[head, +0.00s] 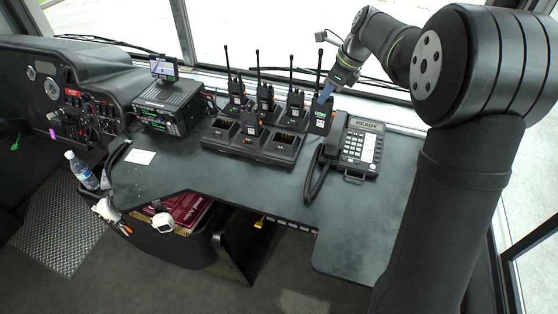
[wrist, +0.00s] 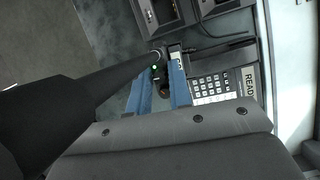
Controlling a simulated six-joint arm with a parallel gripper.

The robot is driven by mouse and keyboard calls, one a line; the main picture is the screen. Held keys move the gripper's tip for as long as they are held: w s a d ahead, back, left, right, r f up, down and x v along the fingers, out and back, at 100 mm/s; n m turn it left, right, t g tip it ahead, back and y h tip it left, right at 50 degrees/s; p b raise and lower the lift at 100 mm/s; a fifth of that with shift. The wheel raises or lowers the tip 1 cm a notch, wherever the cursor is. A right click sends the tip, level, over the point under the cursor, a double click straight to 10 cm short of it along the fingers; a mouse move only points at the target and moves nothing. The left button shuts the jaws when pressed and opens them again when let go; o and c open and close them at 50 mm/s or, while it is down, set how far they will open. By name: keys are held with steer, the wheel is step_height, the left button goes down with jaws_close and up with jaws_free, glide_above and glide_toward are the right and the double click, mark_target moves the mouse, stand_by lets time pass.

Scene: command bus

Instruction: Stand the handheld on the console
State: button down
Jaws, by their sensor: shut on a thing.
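My gripper (head: 324,98) points down with its blue fingers shut on the upper part of a black handheld radio (head: 319,121). The handheld is upright at the right of the charger, just left of the desk phone. In the wrist view its top (wrist: 163,84), with a small green light, shows between the fingers, and a dark antenna-like bar runs past toward the lower left. The handheld's base is close to the dark console top (head: 250,178); I cannot tell whether it touches.
A multi-slot charger (head: 262,155) holds other handhelds with upright antennas; its front left and right slots look empty. The corded desk phone (head: 361,148) is close on the right. A radio unit (head: 170,108) with a small screen stands left. The console's front area is clear.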

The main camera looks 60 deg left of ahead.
steer(key=s+d+f+n+g+h, duration=0.15)
steer(key=s+d+n, duration=0.35)
steer(key=s+d, duration=0.6)
steer(key=s+a+f, duration=0.6)
steer(key=s+f, duration=0.2)
steer(key=f, duration=0.3)
steer(key=shift+s+a, duration=0.15)
steer(key=shift+a, duration=0.1)
steer(key=shift+f, duration=0.25)
steer(key=c, duration=1.3)
jaws_free()
steer(key=v, duration=1.2)
steer(key=shift+s+r, duration=0.15)
steer(key=shift+r, duration=0.05)
